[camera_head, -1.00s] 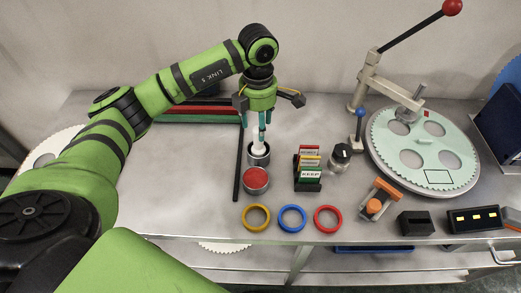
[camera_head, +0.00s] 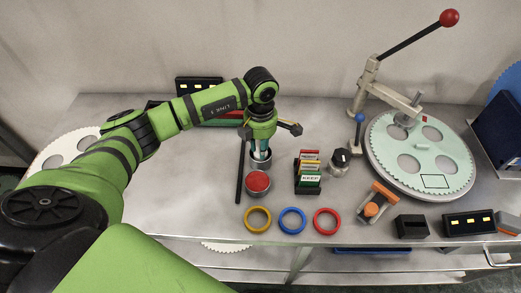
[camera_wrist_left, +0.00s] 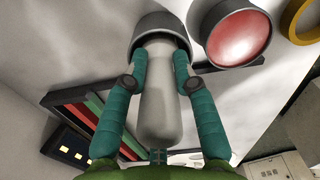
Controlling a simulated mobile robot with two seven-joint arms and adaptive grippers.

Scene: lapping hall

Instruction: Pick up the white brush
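The white brush (camera_wrist_left: 158,105) stands upright in a dark round cup (camera_head: 259,164), its lower end hidden inside the cup. My left gripper (camera_head: 260,152) reaches down over it from above. In the left wrist view the two teal fingers of the left gripper (camera_wrist_left: 160,68) lie against both sides of the brush, shut on it. The cup rim (camera_wrist_left: 150,24) shows just beyond the fingertips. My right gripper is not in view.
A red-topped round tin (camera_head: 257,182) stands just in front of the cup. A dark rod (camera_head: 240,172) lies to the left. A card rack (camera_head: 308,173) stands to the right. Yellow (camera_head: 257,219), blue (camera_head: 292,220) and red (camera_head: 326,221) rings lie near the front edge.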

